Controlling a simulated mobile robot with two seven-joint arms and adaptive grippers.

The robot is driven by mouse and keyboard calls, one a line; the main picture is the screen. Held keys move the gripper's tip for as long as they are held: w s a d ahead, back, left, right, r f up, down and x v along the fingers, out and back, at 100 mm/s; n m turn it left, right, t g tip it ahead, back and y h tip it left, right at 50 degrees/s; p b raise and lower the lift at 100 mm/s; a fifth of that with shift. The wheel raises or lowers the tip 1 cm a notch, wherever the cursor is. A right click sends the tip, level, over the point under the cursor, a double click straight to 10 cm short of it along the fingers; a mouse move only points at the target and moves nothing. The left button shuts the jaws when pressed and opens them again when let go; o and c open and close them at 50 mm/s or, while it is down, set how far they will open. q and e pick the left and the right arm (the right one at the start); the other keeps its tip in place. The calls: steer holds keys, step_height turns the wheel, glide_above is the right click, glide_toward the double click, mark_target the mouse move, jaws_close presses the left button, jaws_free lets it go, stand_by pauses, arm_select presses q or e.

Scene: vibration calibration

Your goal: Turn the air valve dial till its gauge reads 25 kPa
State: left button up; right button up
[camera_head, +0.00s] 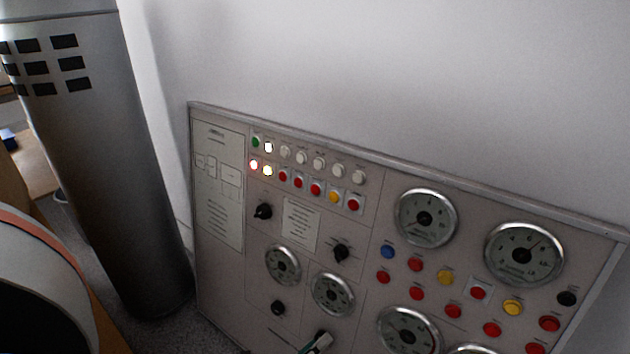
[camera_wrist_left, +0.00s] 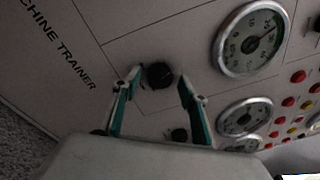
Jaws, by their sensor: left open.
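Two small black dials sit low on the grey panel, a left one (camera_head: 278,308) below a left gauge (camera_head: 283,265) and a right one below a second gauge (camera_head: 333,294). My left gripper (camera_head: 318,343) shows only its tip at the bottom edge, overlapping the right dial. In the left wrist view my left gripper (camera_wrist_left: 160,88) is open, teal fingers apart, with a black dial (camera_wrist_left: 158,75) between their tips; contact is not visible. A round gauge (camera_wrist_left: 250,38) is up and right of that dial. Dial labels and gauge numbers are too small to read. My right gripper is not in view.
The panel also carries larger gauges (camera_head: 425,217), black knobs (camera_head: 263,211) and several coloured buttons (camera_head: 415,264) at right. Another black dial (camera_wrist_left: 180,135) is close to the fingers in the wrist view. A grey cylinder (camera_head: 100,150) stands left of the panel.

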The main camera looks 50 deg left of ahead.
arm_select(q)
steer(key=shift+s, duration=0.1)
steer(key=v, duration=1.1)
steer(key=shift+s, duration=0.4)
steer(key=shift+d, duration=0.1)
